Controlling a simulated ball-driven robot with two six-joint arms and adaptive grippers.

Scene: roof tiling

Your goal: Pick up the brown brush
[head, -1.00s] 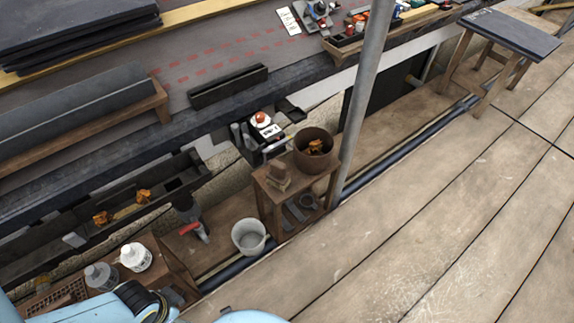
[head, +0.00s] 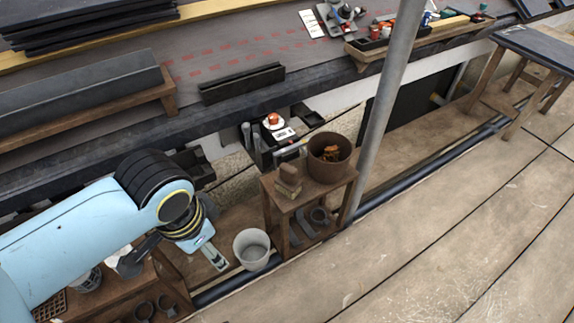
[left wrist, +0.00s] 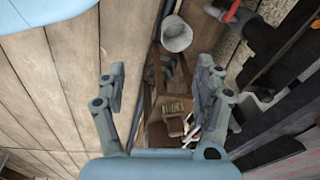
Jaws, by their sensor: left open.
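The brown brush (head: 288,181) appears to be the small brown block with pale bristles on top of the small wooden stand (head: 273,200), left of the brown pot. In the left wrist view, a brown block with a yellowish bristled part (left wrist: 173,108) appears low between the fingers, further away. My left gripper (head: 214,257) is left of the stand and beside the grey bucket, pointing down. In the left wrist view the left gripper (left wrist: 160,70) has its two fingers wide apart with nothing between them. My right gripper is not in view.
A brown pot (head: 330,158) with orange pieces stands beside the brush. A grey bucket (head: 251,250) stands on the planks left of the stand. A metal pole (head: 387,110) rises right of the stand. The plank floor (head: 420,240) at the right is clear.

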